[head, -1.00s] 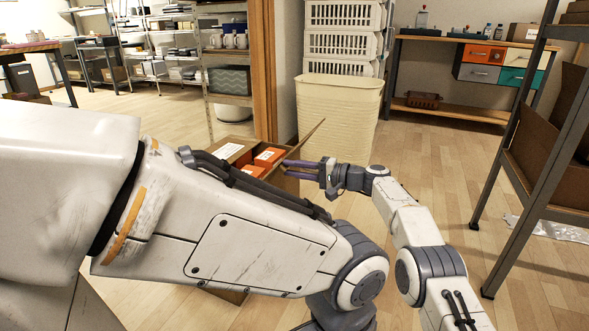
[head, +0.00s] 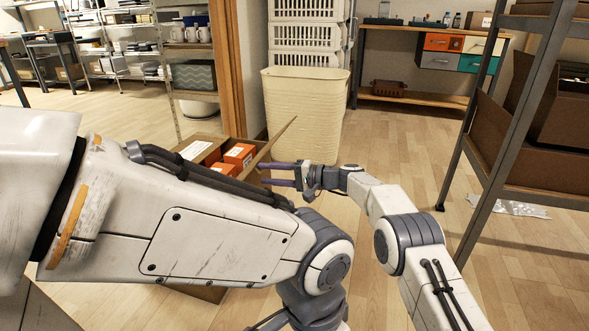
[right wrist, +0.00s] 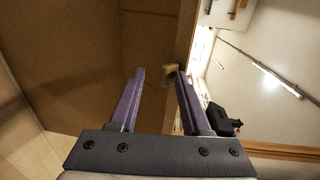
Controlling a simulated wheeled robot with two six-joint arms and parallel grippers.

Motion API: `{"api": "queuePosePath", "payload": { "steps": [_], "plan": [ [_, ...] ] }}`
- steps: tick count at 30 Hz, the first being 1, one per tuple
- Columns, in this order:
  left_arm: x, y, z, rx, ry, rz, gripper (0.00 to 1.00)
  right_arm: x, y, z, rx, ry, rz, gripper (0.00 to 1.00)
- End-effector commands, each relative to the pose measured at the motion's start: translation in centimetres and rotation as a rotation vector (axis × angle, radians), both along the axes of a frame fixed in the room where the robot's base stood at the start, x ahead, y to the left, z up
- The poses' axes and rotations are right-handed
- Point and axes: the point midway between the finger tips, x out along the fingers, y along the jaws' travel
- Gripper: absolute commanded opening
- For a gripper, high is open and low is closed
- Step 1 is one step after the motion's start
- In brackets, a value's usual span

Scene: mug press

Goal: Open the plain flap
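A brown cardboard box (head: 208,293) stands on the floor behind my left arm, which hides much of it. One raised flap (head: 278,142) slants up and outward on its right side and shows no marking that I can make out. My right gripper (head: 264,174) is beside this flap on its right, fingers apart and pointing left. In the right wrist view its two purple fingers (right wrist: 154,72) are spread, with a plain cardboard surface (right wrist: 70,65) close ahead. I cannot tell whether a fingertip touches it. My left gripper is out of view.
Orange boxes (head: 240,156) with white labels lie inside the cardboard box. A cream basket (head: 305,115) stands behind it, near stacked white crates (head: 306,38). A dark metal shelf (head: 487,125) stands at right. The wooden floor between is clear.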

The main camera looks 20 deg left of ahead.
Motion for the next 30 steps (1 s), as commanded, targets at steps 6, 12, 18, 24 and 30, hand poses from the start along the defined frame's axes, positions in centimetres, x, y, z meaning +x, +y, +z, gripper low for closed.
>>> {"api": "queuePosePath", "payload": {
  "steps": [6, 12, 18, 24, 30],
  "plan": [
    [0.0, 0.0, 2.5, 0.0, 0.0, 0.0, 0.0, 0.3, -4.4, 1.5, 0.007, -0.001, -0.008, 0.45],
    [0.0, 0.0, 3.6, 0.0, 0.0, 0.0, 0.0, 0.4, -7.3, 1.9, 0.014, -0.004, -0.008, 0.45],
    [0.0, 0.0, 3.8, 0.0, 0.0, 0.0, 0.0, 0.3, -8.1, 1.9, 0.016, -0.006, -0.006, 0.45],
    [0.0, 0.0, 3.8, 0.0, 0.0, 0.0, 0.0, 0.4, -8.1, 1.9, 0.016, -0.007, -0.006, 0.45],
    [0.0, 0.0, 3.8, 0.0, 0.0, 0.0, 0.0, 0.2, -9.2, 1.5, -0.051, 0.007, -0.019, 0.45]
  ]
}}
